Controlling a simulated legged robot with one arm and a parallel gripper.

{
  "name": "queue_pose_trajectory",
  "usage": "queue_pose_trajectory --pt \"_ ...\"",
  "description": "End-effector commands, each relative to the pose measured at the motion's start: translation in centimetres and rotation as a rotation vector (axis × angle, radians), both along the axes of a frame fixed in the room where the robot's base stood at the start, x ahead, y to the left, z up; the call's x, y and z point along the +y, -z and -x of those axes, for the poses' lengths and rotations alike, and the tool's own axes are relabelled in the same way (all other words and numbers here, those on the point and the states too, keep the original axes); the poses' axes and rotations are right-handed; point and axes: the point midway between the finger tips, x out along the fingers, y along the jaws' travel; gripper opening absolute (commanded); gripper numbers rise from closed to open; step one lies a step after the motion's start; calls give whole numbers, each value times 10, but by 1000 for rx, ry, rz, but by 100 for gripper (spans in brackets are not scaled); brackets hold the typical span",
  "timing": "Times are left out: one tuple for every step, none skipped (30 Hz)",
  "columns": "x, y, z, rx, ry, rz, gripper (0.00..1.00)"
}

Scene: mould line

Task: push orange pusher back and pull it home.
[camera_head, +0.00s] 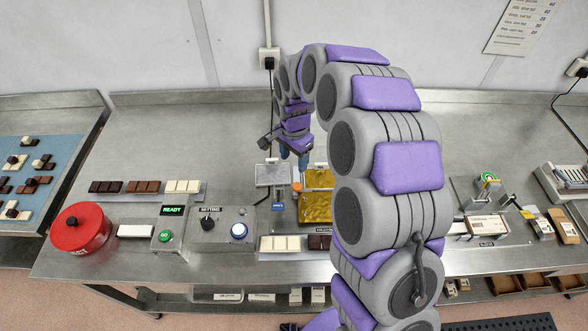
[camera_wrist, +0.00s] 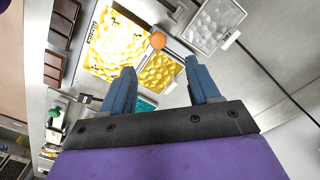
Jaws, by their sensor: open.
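The orange pusher (camera_head: 297,187) shows as a small orange knob between the grey mould and the yellow moulds. In the wrist view its round knob (camera_wrist: 158,41) lies just beyond the fingertips, roughly midway between them. My gripper (camera_wrist: 160,67) has two blue fingers spread apart with nothing between them. In the head view my gripper (camera_head: 295,156) hangs pointing down, above and slightly behind the knob. The knob looks apart from the fingers. A yellow-filled mould (camera_head: 315,208) is in front of the knob, and another yellow mould (camera_wrist: 157,70) shows partly between the fingers.
A grey mould (camera_head: 273,175) lies left of the knob. The steel bench is clear at back left.

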Motion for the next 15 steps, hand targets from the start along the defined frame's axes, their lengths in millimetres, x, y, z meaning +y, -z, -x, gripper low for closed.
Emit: queue_pose_trajectory --pt "0 -11 0 -1 1 -1 61" --pt "-1 -16 0 0 1 -1 61" --pt "-1 -21 0 0 0 -1 61" --pt "0 -25 -1 -1 0 -1 61" --pt "0 -28 -1 -1 0 -1 61" --pt "1 -32 -1 -1 0 -1 61" --pt "1 -34 -1 -1 0 -1 61" --pt "2 -36 -1 0 0 0 61" --pt "2 -38 -1 1 0 1 61" --pt "3 -39 -1 2 0 2 61" --pt "3 -39 0 2 0 2 61" --pt "4 -40 0 3 0 3 61" --pt "4 -40 0 3 0 3 61" --pt "4 -40 0 4 -1 2 61" --pt "4 -40 0 4 -1 2 61"
